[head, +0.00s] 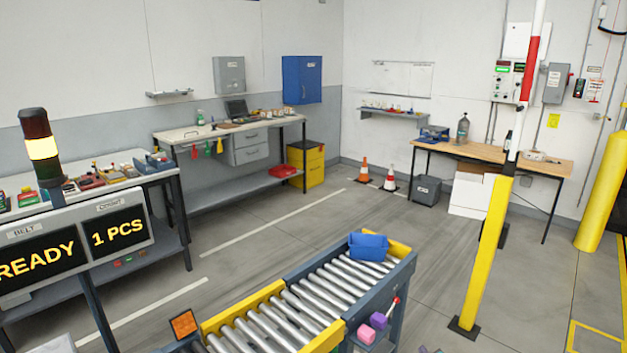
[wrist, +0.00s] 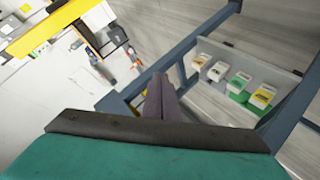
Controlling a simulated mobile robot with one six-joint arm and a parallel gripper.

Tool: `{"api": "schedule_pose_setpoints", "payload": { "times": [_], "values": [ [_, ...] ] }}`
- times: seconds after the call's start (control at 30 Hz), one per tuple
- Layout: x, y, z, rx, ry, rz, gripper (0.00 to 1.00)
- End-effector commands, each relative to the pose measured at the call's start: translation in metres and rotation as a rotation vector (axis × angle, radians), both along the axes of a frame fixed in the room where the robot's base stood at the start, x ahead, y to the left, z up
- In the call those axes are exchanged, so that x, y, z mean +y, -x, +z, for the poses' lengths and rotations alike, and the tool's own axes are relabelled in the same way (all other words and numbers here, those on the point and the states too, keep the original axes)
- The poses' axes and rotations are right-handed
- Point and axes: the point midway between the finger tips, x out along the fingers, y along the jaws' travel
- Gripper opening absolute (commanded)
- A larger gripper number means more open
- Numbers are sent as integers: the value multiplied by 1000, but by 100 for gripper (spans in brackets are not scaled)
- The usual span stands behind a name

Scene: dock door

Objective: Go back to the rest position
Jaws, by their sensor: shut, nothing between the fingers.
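My gripper (wrist: 160,85) shows in the wrist view, its two dark fingers together below the centre of the picture with nothing between them. The teal and black part of my wrist fills the bottom of that view. The fingers point toward a dark blue metal frame (wrist: 205,40), with open floor beyond. I cannot make out my gripper in the head view. In the head view, a blue bin (head: 368,246) sits at the far end of the roller conveyor (head: 300,297).
In the wrist view, a grey shelf (wrist: 283,77) holds several small white, yellow and green items right of my fingers. In the head view, a yellow post (head: 487,255) stands right of the conveyor. A display sign (head: 75,240) stands left. Floor behind the conveyor is clear.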

Motion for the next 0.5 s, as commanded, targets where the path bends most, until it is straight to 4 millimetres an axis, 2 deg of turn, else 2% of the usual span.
{"api": "schedule_pose_setpoints", "payload": {
  "times": [0.27,0.5],
  "values": [
    [18,71,-60,224,-93,-211,0],
    [46,148,-108,454,-176,-371,0]
  ]
}}
